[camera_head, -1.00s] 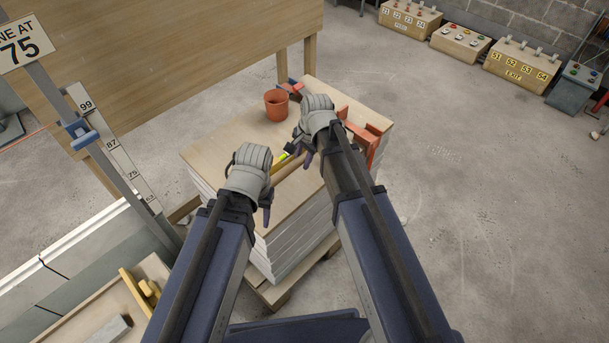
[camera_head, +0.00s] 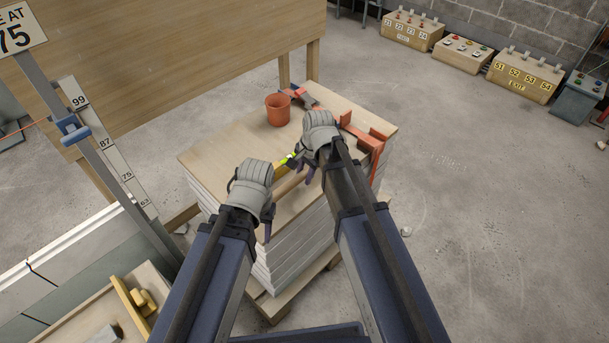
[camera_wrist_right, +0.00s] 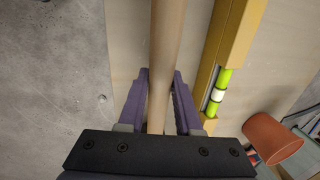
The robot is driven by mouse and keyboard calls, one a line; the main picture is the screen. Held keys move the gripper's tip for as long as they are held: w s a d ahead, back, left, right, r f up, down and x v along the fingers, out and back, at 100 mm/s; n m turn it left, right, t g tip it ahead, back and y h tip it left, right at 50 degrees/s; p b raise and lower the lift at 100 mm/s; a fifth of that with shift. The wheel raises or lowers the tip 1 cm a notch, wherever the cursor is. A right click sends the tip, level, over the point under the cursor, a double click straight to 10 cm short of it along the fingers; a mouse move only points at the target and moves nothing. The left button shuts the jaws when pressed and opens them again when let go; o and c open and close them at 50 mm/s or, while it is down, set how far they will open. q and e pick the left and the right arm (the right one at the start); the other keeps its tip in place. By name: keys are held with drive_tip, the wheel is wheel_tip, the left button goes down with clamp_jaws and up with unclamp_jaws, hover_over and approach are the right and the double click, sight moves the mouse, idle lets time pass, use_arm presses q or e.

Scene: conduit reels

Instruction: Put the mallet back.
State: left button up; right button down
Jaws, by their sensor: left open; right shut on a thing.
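The mallet shows as a pale wooden handle (camera_wrist_right: 166,45) running up the right wrist view. My right gripper (camera_wrist_right: 159,100) has its purple fingers on either side of it and is shut on it. In the head view a short stretch of the handle (camera_head: 289,182) shows between my two hands, above the stack of boards. The mallet's head cannot be made out. My right gripper (camera_head: 307,168) is over the middle of the stack. My left gripper (camera_head: 262,215) is open near the stack's front left edge, by the handle's near end.
A yellow level (camera_wrist_right: 231,55) with a green vial lies beside the handle. An orange pot (camera_head: 278,110) stands at the back of the board stack (camera_head: 222,146). An orange bracket (camera_head: 378,141) is at its right edge. A measuring post (camera_head: 105,155) stands left; floor is open right.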

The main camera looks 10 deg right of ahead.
drive_tip(key=c, duration=0.6)
unclamp_jaws()
drive_tip(key=shift+r, duration=0.15)
wheel_tip(320, 180, up, 12)
drive_tip(key=s+d+p, duration=0.2)
drive_tip(key=p, duration=1)
drive_tip(key=s+a+n+g+h, duration=0.1)
drive_tip(key=s+a+n, duration=0.3)
drive_tip(key=s+n, duration=1)
drive_tip(key=shift+s+a+f+g+h, duration=0.15)
drive_tip(key=shift+s+f+g+h, duration=0.25)
drive_tip(key=shift+s+h, duration=0.55)
